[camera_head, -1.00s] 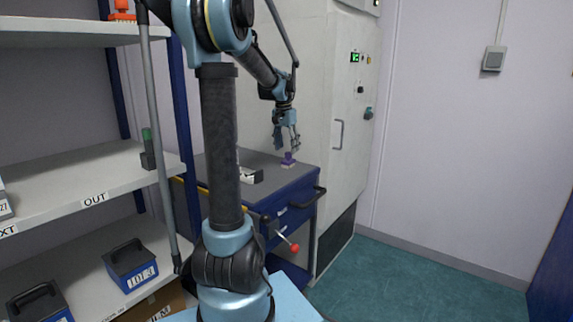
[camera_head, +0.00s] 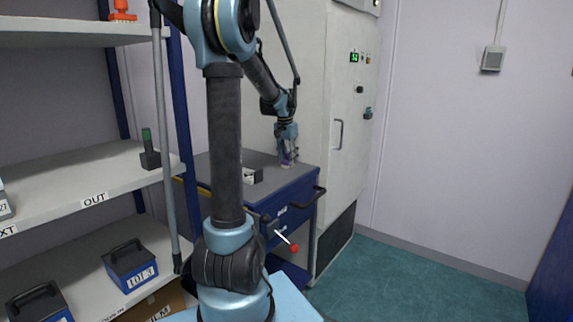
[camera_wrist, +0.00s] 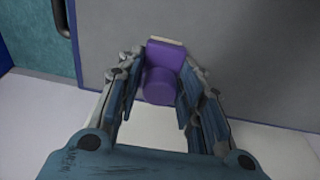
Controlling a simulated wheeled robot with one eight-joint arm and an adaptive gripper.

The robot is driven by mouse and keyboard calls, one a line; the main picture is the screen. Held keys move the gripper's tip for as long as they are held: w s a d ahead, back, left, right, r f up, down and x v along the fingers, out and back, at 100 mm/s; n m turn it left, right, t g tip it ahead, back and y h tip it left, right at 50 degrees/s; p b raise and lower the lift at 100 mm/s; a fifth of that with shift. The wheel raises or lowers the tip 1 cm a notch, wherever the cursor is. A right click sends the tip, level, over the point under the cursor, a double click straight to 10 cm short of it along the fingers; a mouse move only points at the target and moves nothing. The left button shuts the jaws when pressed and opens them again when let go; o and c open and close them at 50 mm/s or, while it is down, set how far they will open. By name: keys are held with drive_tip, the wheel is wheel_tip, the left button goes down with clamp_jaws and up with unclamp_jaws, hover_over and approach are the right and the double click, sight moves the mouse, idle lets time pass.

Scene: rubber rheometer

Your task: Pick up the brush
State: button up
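The brush has a purple handle and a pale edge, and it stands on the grey top of the blue cart. In the wrist view the brush (camera_wrist: 163,75) sits between the two fingers of my gripper (camera_wrist: 160,95). The fingers are apart, with a narrow gap visible on each side of the brush. In the head view my gripper (camera_head: 287,150) points down over the brush (camera_head: 288,156), which the fingers partly hide.
The blue cart (camera_head: 293,199) has a dark handle at its right front corner. A small white and black object (camera_head: 253,175) lies on its top, left of the brush. A tall pale cabinet (camera_head: 345,100) stands behind. Shelves (camera_head: 90,170) with blue boxes are at the left.

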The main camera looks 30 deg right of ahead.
drive_tip(key=shift+c, duration=1.4)
drive_tip(key=shift+r, duration=0.1)
wheel_tip(320, 180, up, 10)
drive_tip(key=shift+f, duration=0.1)
